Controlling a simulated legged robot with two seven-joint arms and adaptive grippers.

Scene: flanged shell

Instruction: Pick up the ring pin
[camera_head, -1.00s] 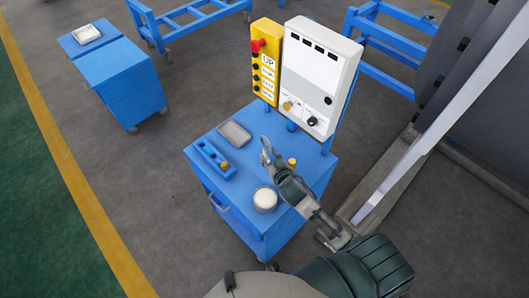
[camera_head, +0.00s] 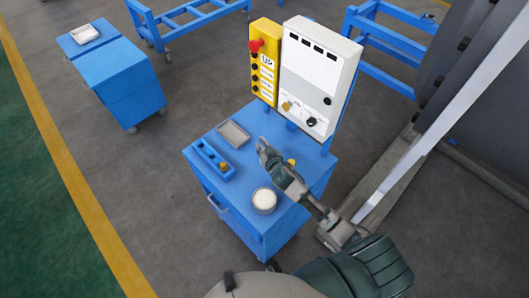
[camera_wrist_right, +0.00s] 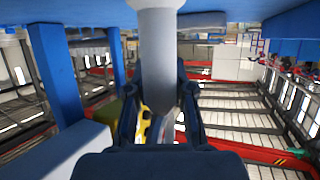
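Two small yellow-topped pieces show in the head view: one (camera_head: 223,167) at the blue slotted block (camera_head: 211,158), and one (camera_head: 291,162) partly hidden behind my right wrist. I cannot tell which is the ring pin. My right gripper (camera_head: 263,147) is over the middle of the blue cart top, with its fingers apart. In the right wrist view, the two dark fingers (camera_wrist_right: 159,110) stand on either side of a close grey cylinder (camera_wrist_right: 158,62) with a lighter, wider part at the picture's top. I cannot tell whether they touch it. My left gripper is out of view.
A grey tray (camera_head: 234,133) and a round white-filled container (camera_head: 264,200) sit on the cart top (camera_head: 237,190). A yellow button box (camera_head: 264,62) and a white control panel (camera_head: 316,75) stand at its back edge. Another blue cart (camera_head: 118,84) stands at left.

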